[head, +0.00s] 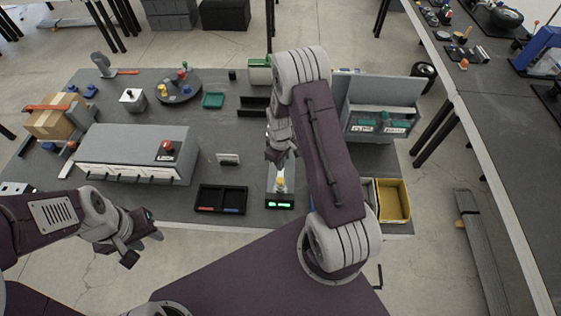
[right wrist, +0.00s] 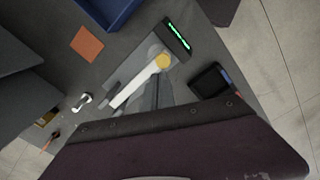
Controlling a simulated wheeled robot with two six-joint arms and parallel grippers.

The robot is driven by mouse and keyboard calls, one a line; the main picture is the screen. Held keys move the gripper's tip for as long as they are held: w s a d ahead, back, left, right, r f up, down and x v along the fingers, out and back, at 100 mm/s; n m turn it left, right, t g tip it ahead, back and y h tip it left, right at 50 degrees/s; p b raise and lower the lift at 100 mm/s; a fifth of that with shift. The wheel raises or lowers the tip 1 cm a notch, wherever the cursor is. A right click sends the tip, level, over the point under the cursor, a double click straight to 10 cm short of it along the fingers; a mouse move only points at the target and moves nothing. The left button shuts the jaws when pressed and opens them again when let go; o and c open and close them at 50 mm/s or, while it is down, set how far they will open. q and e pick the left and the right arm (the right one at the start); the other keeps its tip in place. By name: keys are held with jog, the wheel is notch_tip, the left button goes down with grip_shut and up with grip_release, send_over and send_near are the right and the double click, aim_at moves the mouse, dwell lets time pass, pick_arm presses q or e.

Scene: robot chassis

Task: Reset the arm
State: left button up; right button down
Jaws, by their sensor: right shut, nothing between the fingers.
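My right arm rises from the front of the table and bends over at the top, with its gripper (head: 275,160) hanging down near the middle of the table. This gripper is shut and empty, above and behind a scale (head: 280,204) with a lit green display. A small yellow-topped object (head: 281,185) stands on the scale. In the right wrist view the scale's display (right wrist: 178,36) and the round yellow top (right wrist: 162,62) show beyond my dark arm link. My left gripper (head: 145,248) is open and empty, low at the left, off the table's front edge.
A grey box with a red button (head: 168,148) stands left of centre. A yellow bin (head: 394,200) and a grey cabinet (head: 381,105) stand on the right. A cardboard box (head: 60,118) is at far left.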

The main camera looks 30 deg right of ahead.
jog(key=w+a+r+t+b, duration=0.3)
jog(key=a+r+b, duration=0.1)
jog(key=b, duration=0.5)
jog(key=s+a+m+g+b, duration=0.1)
jog(key=s+m, duration=0.2)
jog(key=s, duration=0.4)
jog(key=s+a+m+b, duration=0.2)
jog(key=s+m, duration=0.1)
jog(key=s, duration=0.5)
jog(key=shift+s+a+g, duration=0.25)
jog(key=shift+g, duration=0.15)
jog(key=shift+s, duration=0.15)
